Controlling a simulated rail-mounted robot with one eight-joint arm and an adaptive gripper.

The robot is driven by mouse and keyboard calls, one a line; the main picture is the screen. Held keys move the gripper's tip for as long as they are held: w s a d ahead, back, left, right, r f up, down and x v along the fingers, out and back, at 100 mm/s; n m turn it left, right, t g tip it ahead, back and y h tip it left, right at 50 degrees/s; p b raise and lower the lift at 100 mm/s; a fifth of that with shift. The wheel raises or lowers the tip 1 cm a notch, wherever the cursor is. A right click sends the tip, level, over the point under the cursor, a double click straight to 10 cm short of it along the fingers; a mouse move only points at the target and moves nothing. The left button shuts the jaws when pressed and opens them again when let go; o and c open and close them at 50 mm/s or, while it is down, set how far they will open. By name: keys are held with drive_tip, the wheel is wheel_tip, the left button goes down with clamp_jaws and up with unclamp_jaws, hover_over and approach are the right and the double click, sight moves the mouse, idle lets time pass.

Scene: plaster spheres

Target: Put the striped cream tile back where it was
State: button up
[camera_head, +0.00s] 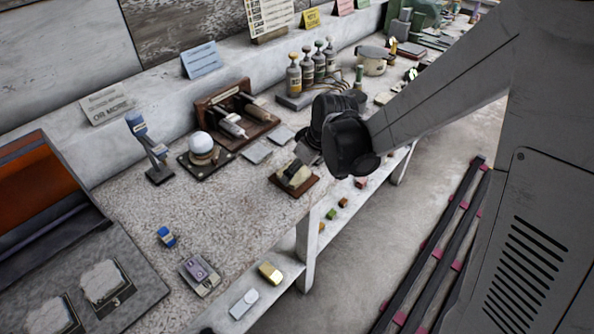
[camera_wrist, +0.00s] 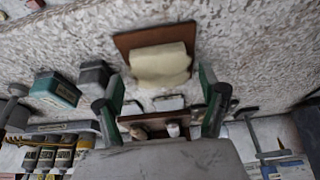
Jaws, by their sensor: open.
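A cream block (camera_head: 297,180) sits on a square brown wooden base (camera_head: 290,191) near the front edge of the worktop. It also shows in the wrist view (camera_wrist: 160,66), on its base (camera_wrist: 125,42). I see no stripes on it and cannot tell if it is the striped cream tile. Two flat pale grey tiles (camera_head: 256,152) lie behind it, and one shows in the wrist view (camera_wrist: 168,102). My gripper (camera_wrist: 162,82) is open and empty. Its two fingers stand apart, with the cream block seen between and beyond them. In the head view my gripper's dark body hides part of the worktop.
A white ball on a dark base (camera_head: 201,145), a blue stand (camera_head: 148,148) and a wooden rack with rollers (camera_head: 236,112) stand behind. Bottles (camera_head: 307,70) stand farther right. Small coloured pieces (camera_head: 270,272) lie on a lower shelf.

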drive_tip(key=p+v, duration=0.1)
drive_tip(key=v, duration=0.8)
drive_tip(key=s+d+r+m+t+h, duration=0.1)
drive_tip(key=s+d+r+m, duration=0.3)
drive_tip(key=s, duration=0.5)
drive_tip(key=s+d+r+m+t+h, duration=0.2)
drive_tip(key=s+d+r+m, duration=0.3)
drive_tip(key=s+d, duration=0.4)
drive_tip(key=shift+s+r+t, duration=0.3)
drive_tip(key=shift+r+t, duration=0.1)
drive_tip(key=shift+t, duration=0.1)
drive_tip(key=shift+d, duration=0.1)
